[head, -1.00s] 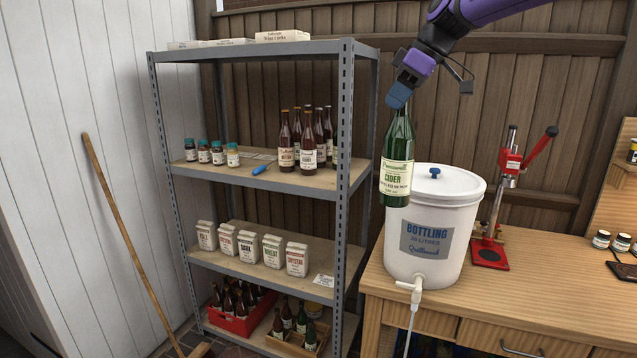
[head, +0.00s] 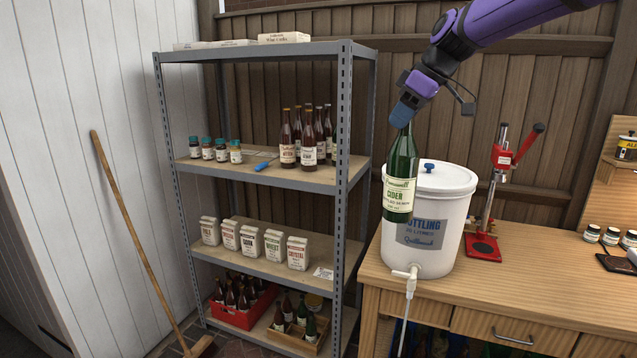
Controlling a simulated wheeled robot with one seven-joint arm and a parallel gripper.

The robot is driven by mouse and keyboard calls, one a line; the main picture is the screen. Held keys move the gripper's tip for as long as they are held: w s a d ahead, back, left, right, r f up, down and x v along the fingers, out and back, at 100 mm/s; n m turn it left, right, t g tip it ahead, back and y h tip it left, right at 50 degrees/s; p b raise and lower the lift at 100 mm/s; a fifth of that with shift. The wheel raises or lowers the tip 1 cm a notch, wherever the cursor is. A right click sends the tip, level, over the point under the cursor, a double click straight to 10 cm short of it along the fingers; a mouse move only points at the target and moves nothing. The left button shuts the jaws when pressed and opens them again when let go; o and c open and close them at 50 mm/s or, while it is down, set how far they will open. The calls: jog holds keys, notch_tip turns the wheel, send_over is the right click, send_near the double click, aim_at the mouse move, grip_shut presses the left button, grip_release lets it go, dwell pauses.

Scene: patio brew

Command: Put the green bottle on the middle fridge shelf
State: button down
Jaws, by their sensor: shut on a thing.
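The green bottle (head: 401,180) with a cream "Cider" label hangs nearly upright from my gripper (head: 401,118), which is shut on its neck. In the picture it overlaps the left side of the white bottling bucket (head: 449,215) and is held in front of it. Its base is clear of the bench top. No fridge shows in this view; the grey metal rack (head: 344,150) to the left is an open shelving unit.
The rack holds brown bottles (head: 288,140), small jars (head: 221,150), cartons (head: 249,242) and a red crate (head: 243,308). A red capper (head: 484,246) stands on the wooden bench (head: 540,285). A broom (head: 140,240) leans against the white wall. The bench front is clear.

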jog(key=d+f+m+t+h, duration=0.1)
jog(key=d+f+m, duration=0.3)
jog(key=f, duration=1)
jog(key=d+f+m+t+h, duration=0.1)
jog(key=d+f+m, duration=0.3)
jog(key=f, duration=1)
jog(key=w+d+f+m+t+h, duration=0.1)
jog(key=d+f+m+h, duration=0.2)
jog(key=f, duration=1.1)
jog(key=shift+d+f+m, duration=0.2)
jog(key=shift+d+m, duration=0.5)
jog(key=shift+d, duration=0.4)
jog(key=shift+f, duration=0.1)
jog(key=s+f, duration=0.5)
jog(key=f, duration=0.1)
jog(key=shift+s+f, duration=0.2)
jog(key=shift+f, duration=0.2)
